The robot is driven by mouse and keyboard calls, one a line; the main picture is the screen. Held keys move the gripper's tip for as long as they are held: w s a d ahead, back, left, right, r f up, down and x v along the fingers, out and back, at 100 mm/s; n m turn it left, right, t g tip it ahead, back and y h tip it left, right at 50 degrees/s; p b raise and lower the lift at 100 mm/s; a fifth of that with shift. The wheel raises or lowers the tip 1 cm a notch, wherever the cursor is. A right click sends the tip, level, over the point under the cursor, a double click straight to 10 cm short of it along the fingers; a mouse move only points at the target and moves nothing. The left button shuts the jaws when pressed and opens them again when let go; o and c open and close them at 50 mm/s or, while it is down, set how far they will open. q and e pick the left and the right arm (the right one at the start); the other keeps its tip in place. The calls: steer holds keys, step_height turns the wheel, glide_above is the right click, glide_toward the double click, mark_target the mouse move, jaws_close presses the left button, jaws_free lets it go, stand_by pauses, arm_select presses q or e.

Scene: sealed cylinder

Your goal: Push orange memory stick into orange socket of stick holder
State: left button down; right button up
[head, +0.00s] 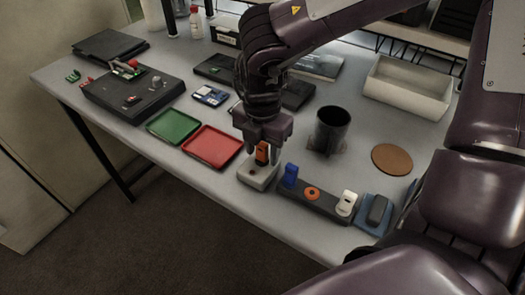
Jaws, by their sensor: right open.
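The orange memory stick (262,153) stands upright in a small white tray (255,176) near the table's front edge. My right gripper (262,151) points down from above with its open fingers around the stick's upper part. Whether the fingers touch the stick cannot be told. The dark stick holder (327,206) lies just right of the tray. Its orange socket (312,193) is a ring in the middle with nothing in it. A blue stick (290,174) and a white stick (347,204) stand in the holder on either side. My left gripper is not in view.
A blue tray with a dark block (377,211) adjoins the holder's right end. A black cup (331,130) and a brown disc (392,159) stand behind. A red tray (211,147) and green tray (173,126) lie left. A cream bin (406,87) is at the back right.

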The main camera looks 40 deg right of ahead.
mark_target(262, 144)
steer(key=shift+b, duration=0.4)
stand_by(0.6)
jaws_close()
steer(key=shift+r, duration=0.1)
stand_by(0.3)
steer(key=shift+r+p, duration=1.9)
steer(key=shift+r, duration=1.05)
